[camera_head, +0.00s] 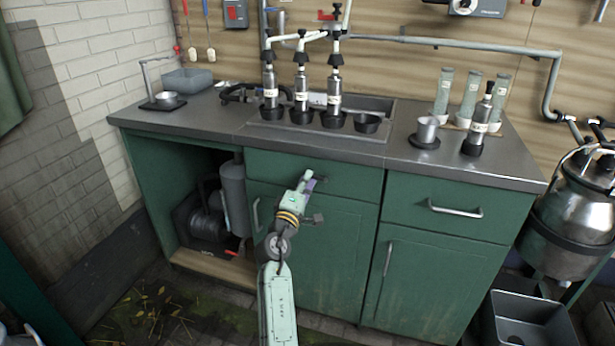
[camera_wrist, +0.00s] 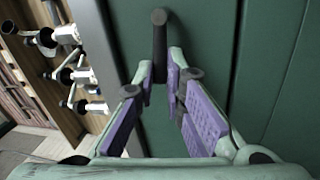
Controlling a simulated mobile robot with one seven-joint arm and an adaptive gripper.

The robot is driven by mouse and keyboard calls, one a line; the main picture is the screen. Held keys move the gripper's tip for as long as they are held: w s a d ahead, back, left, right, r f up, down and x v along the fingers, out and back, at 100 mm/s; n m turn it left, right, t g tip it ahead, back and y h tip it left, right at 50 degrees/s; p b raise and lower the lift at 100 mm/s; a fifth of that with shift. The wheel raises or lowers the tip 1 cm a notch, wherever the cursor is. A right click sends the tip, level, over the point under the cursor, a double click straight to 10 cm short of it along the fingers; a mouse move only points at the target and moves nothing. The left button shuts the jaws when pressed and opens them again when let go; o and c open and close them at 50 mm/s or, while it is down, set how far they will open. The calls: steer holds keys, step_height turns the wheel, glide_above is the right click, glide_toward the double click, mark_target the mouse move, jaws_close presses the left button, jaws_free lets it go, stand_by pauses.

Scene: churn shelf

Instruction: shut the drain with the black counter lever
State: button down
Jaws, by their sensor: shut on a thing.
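My gripper (camera_head: 309,180) is at the front of the counter's left drawer (camera_head: 350,184), with its purple pads near the drawer's front. In the wrist view my gripper (camera_wrist: 161,84) has its fingertips closed around a dark bar (camera_wrist: 159,40). The bar stands in front of a green panel and looks like the drawer's handle, with its near part hidden between the fingers. On the counter, a low black fitting (camera_head: 240,92) sits left of the sink (camera_head: 370,103). I cannot tell whether it is the black counter lever. The drain itself is not clearly visible.
Several metal bottles (camera_head: 300,85) stand on black cups along the sink. A metal cup (camera_head: 427,130) and glass tubes (camera_head: 470,95) stand to the right. The open cabinet bay (camera_head: 205,185) holds a grey cylinder and a red lever (camera_head: 231,253). A milk can (camera_head: 575,205) is at far right.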

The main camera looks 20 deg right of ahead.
steer(key=shift+f+n+y+p, duration=0.3)
steer(key=shift+f+n, duration=0.05)
steer(key=shift+n, duration=0.65)
steer(key=c, duration=1.7)
jaws_free()
steer(key=shift+o, duration=0.2)
steer(key=shift+s, duration=0.1)
steer(key=v, duration=1.2)
steer(key=shift+f, duration=0.25)
